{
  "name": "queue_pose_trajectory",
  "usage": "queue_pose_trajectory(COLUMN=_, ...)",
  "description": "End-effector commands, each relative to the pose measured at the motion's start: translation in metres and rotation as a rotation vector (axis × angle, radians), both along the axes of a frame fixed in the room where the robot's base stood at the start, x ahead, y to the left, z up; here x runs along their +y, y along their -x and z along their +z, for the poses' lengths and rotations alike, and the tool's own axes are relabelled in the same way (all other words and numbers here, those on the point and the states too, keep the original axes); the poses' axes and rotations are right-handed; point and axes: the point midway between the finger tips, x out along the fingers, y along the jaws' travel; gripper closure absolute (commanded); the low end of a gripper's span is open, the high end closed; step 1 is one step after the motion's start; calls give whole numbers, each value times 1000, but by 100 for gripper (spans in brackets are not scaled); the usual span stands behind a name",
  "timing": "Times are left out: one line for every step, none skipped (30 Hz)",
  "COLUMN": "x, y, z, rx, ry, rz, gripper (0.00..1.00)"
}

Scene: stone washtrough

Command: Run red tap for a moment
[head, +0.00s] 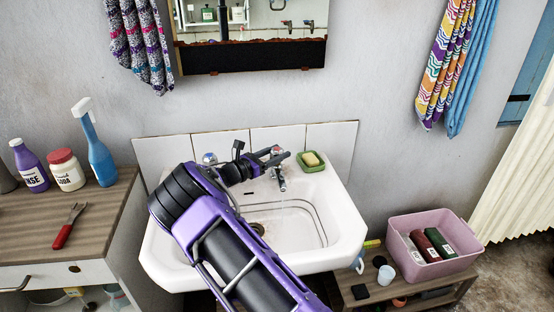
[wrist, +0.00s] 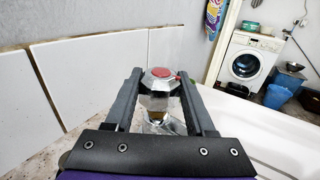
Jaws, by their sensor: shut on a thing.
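The red tap (wrist: 160,80) has a clear faceted handle with a red cap and stands between my fingers in the wrist view. My gripper (wrist: 160,92) is shut on this handle, one finger on each side. In the head view my gripper (head: 272,157) reaches over the back of the white sink (head: 345,222) to the right-hand tap, whose chrome spout (head: 281,183) points down into the basin. A faint pale streak below the spout may be water, but I cannot tell for sure. My arm hides part of the basin.
Another tap (head: 209,158) stands left of my arm. A green soap dish (head: 312,166) with yellow soap sits close right of my gripper. A mirror (head: 250,55) hangs above. A wooden counter (head: 100,225) with bottles is left; a pink bin (head: 420,265) is at lower right.

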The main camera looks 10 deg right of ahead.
Motion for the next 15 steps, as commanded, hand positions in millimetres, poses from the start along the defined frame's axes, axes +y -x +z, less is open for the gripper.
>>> queue_pose_trajectory(x=1, y=-1, z=-3, rx=-6, ry=-2, rz=-27, gripper=100)
queue_pose_trajectory(x=0, y=-1, z=-3, rx=-4, ry=0, rz=-43, gripper=100)
queue_pose_trajectory(x=0, y=-1, z=-3, rx=-4, ry=-1, rz=-63, gripper=100)
queue_pose_trajectory(x=0, y=-1, z=-2, rx=-4, ry=0, rz=-76, gripper=100)
queue_pose_trajectory(x=1, y=-1, z=-2, rx=-3, ry=-1, rz=-88, gripper=100)
queue_pose_trajectory(x=1, y=-1, z=-2, rx=-3, ry=0, rz=-104, gripper=100)
queue_pose_trajectory(x=1, y=-1, z=-2, rx=-2, ry=1, rz=-113, gripper=100)
queue_pose_trajectory(x=0, y=-1, z=-1, rx=-2, ry=1, rz=-123, gripper=100)
queue_pose_trajectory(x=0, y=-1, z=-1, rx=-2, ry=1, rz=-134, gripper=100)
queue_pose_trajectory(x=0, y=-1, z=-1, rx=-2, ry=1, rz=-139, gripper=100)
queue_pose_trajectory(x=0, y=-1, z=0, rx=-2, ry=2, rz=-145, gripper=100)
queue_pose_trajectory(x=0, y=-1, z=0, rx=-2, ry=3, rz=-152, gripper=100)
queue_pose_trajectory(x=0, y=-1, z=1, rx=-2, ry=3, rz=-156, gripper=100)
queue_pose_trajectory(x=0, y=-1, z=1, rx=-2, ry=3, rz=-158, gripper=100)
queue_pose_trajectory(x=0, y=-1, z=1, rx=-2, ry=3, rz=-161, gripper=100)
